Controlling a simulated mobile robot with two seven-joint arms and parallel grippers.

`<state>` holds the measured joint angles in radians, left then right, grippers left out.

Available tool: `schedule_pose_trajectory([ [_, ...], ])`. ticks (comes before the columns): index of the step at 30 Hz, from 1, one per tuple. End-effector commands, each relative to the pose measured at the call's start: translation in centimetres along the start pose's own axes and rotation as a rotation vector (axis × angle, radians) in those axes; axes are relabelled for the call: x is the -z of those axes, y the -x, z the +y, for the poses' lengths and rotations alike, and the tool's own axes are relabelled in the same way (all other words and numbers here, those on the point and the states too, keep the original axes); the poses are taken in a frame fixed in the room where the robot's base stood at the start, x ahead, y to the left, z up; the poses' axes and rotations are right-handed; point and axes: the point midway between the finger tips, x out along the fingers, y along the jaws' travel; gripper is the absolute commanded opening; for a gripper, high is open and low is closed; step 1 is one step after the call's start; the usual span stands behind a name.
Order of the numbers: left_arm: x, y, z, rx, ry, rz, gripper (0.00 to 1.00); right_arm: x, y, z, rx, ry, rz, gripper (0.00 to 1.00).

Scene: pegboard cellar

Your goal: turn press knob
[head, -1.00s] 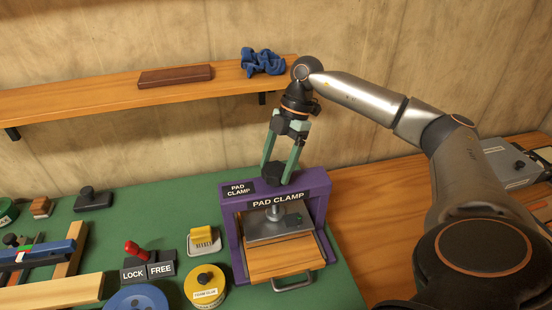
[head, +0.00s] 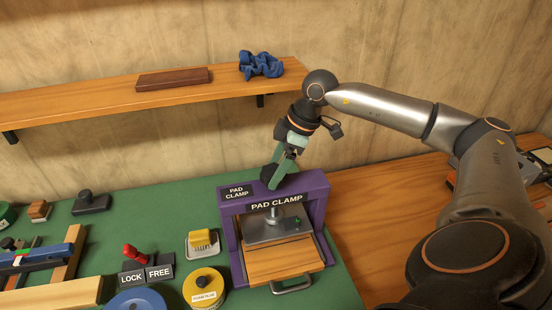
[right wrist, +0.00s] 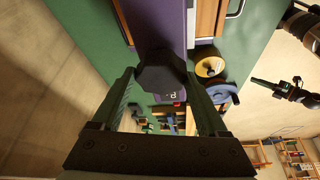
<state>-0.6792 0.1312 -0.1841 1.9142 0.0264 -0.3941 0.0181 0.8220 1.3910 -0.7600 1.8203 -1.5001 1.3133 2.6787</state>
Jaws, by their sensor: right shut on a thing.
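The purple press (head: 316,196), labelled PAD CLAMP, stands on the green mat. Its dark faceted knob (head: 267,176) sits on top of the frame, and it also shows in the right wrist view (right wrist: 162,72). My right gripper (head: 273,170) comes down from above, tilted, with its green fingers on either side of the knob and shut on it. In the head view one finger largely covers the other. Below the crossbar, a metal spindle and grey pad (head: 262,232) sit over a wooden tray (head: 280,262).
A red-handled lever (head: 132,252) with LOCK and FREE plates stands left of the press. A wooden shelf (head: 190,92) runs along the wall behind.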

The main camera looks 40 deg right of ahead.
Motion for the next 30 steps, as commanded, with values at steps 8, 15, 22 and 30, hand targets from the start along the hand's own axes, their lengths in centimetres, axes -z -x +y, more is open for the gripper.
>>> schedule_pose_trajectory([
  [8,0.01,0.0,0.0,0.0,0.0,0.0,0.0,-0.06,0.04,0.04,-0.014,-0.031,-0.001,0.21],
  [15,0.01,0.0,0.0,0.0,0.0,0.0,0.0,-0.07,0.03,0.03,-0.013,-0.032,-0.002,0.21],
  [22,0.02,0.0,0.0,0.0,0.0,0.0,0.0,-0.07,0.02,0.02,-0.013,-0.031,-0.002,0.95],
  [30,0.01,-0.01,0.0,0.0,0.0,0.0,0.0,-0.04,0.03,0.0,-0.012,-0.03,-0.001,1.0],
])
